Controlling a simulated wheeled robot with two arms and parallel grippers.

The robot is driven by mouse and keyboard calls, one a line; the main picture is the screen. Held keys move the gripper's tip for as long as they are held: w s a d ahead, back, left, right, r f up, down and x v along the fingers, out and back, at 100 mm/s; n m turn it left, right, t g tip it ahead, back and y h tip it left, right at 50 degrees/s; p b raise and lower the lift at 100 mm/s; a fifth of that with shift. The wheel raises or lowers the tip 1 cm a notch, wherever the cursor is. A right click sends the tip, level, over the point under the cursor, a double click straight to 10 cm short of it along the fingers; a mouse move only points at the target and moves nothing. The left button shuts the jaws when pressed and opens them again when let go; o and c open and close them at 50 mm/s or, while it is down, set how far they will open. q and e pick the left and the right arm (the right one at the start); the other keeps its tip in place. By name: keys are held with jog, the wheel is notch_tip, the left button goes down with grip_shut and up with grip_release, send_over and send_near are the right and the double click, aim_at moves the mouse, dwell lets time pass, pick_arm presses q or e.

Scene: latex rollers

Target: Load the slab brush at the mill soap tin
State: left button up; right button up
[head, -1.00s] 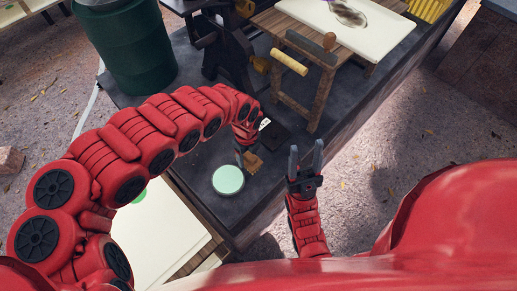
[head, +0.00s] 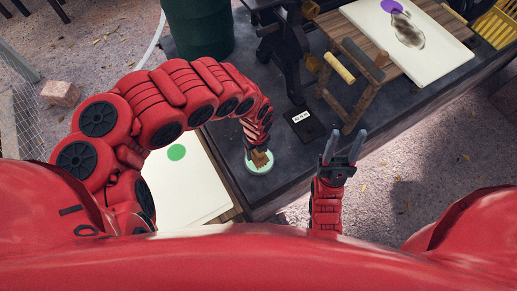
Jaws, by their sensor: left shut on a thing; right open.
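The mill soap tin (head: 257,170) is a round, pale green disc on the dark bench top. My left gripper (head: 257,147) reaches down over it and is shut on the slab brush (head: 260,158), a small brown block. The brush's lower end lies over the tin in this view. I cannot tell whether it touches the surface or is just above it. The gripper and brush cover the far part of the tin. My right gripper (head: 344,141) is open and empty, fingers pointing up the picture, near the bench's front edge.
A black pad with a white label (head: 303,121) lies right of the tin. A wooden rack with rollers (head: 349,72) stands beyond it. A pale slab (head: 440,60) with a purple disc is at upper right. A dark green barrel (head: 197,28) and a sheet with a green dot (head: 190,190) are left.

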pick_arm(q)
jog(key=o, duration=0.7)
jog(key=c, duration=0.5)
jog(key=shift+o, duration=0.2)
jog(key=shift+w+d+f+b, duration=0.1)
jog(key=shift+d+f+b, duration=0.3)
jog(key=shift+f+b, duration=0.4)
jog(key=shift+r, duration=0.1)
jog(key=shift+f+b, duration=0.45)
jog(key=shift+f, duration=0.05)
dwell(0.4)
